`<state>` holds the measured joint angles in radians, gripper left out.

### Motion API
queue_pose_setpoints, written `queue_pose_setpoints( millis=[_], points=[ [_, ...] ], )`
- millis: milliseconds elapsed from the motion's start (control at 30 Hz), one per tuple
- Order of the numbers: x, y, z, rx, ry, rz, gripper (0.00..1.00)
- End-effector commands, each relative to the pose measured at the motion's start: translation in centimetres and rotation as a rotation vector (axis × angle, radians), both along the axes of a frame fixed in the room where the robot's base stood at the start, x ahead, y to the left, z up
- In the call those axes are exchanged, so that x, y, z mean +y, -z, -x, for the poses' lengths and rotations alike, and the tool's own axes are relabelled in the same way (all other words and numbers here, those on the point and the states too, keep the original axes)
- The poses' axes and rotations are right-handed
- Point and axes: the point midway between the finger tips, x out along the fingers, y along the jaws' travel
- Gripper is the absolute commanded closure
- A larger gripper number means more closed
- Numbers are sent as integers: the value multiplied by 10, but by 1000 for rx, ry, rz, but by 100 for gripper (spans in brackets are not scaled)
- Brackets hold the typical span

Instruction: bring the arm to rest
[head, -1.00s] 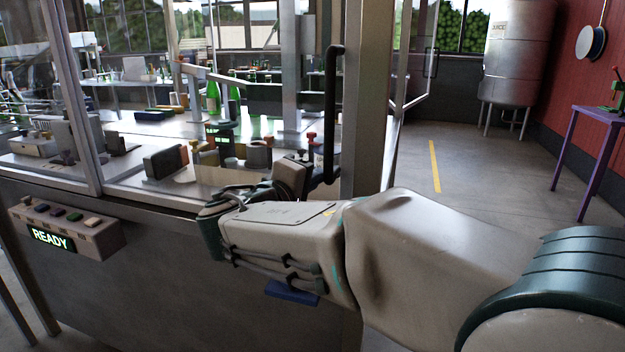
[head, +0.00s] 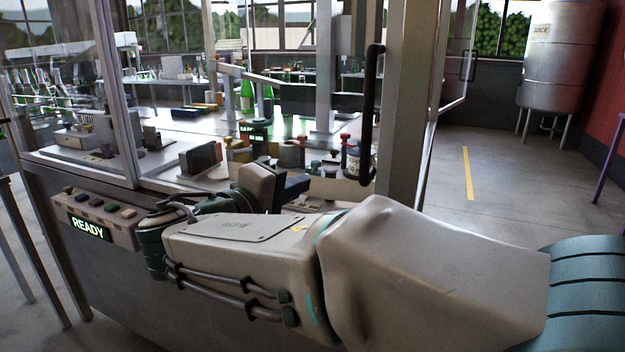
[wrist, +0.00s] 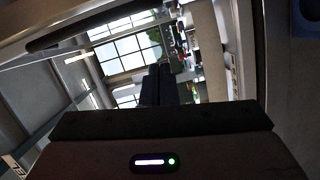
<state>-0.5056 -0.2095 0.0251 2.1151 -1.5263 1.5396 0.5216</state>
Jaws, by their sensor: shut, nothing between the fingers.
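My gripper (head: 298,187) is shut and empty in the head view, in front of the glazed machine at about work-deck height. Its two dark fingers lie together in the wrist view (wrist: 157,84), pointing towards the windows. My arm reaches in from the right, bent at the elbow, with the pale forearm across the front of the cabinet. A black vertical door handle (head: 371,115) stands to the right of the fingertips, apart from them. The forearm and wrist hide part of the machine's front edge.
The metal frame post (head: 405,110) rises close behind the forearm. A button box with a READY display (head: 88,229) juts out left of my wrist. Green bottles (head: 247,93) stand inside the machine. Open floor with a yellow line (head: 467,172) lies at the right; a steel tank (head: 553,60) stands beyond.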

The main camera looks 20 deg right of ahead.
Motion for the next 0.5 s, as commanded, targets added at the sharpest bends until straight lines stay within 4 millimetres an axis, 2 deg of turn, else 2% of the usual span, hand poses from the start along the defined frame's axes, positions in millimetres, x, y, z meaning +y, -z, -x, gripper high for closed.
queue_pose_setpoints(
  millis=[133,267,367,500],
  points=[
    [8,-1,5,0,-2,0,100],
    [8,0,6,8,2,-7,100],
    [-2,7,11,60,20,-53,100],
    [-26,33,29,207,65,-212,100]
  ],
)
